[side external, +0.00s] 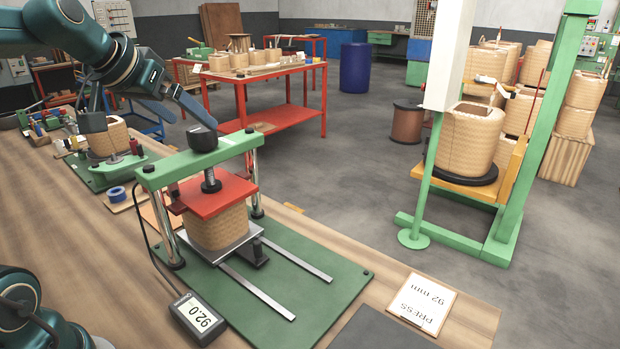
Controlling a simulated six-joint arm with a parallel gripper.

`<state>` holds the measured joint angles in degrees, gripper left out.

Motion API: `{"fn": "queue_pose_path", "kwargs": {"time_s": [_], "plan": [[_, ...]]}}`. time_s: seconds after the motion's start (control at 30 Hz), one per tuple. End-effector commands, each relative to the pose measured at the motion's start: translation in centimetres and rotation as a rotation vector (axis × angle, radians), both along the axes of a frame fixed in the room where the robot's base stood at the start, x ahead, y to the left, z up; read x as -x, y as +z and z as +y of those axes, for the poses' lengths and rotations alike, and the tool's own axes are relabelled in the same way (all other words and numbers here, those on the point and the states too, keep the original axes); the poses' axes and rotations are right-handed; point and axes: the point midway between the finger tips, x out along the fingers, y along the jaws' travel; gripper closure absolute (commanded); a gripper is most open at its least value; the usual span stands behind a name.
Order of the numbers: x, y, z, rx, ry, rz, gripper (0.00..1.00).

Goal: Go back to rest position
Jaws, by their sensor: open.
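My gripper (152,122) is at the upper left, on the end of my teal arm. Its dark fingers are spread wide and hold nothing. One finger points down in front of a wound coil on the left fixture; the other slants right toward the black knob (203,137) on top of the press. I cannot tell whether that finger touches the knob. The green press (205,163) stands upright on its green base. Its red plate (213,190) rests on a woven tan coil (217,229). The display (198,317) beside it reads 92.0.
A card (421,302) reading "PRESS 92 mm" lies on the wooden bench. A second coil (106,140) stands on a green fixture at the left, with small tools around it. A red table (262,85), a blue drum (355,68) and a green-framed stand (507,215) with a coil are beyond the bench.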

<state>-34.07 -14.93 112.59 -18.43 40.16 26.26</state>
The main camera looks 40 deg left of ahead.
Motion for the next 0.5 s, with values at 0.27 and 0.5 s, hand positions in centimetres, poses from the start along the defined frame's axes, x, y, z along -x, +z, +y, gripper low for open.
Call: {"fn": "queue_pose_path", "kwargs": {"time_s": [0.27, 0.5], "plan": [[0.0, 0.0, 0.0, 0.000, -0.001, 0.000, 0.06], [0.7, 0.7, -6.0, -0.035, -0.175, -0.022, 0.06]]}}
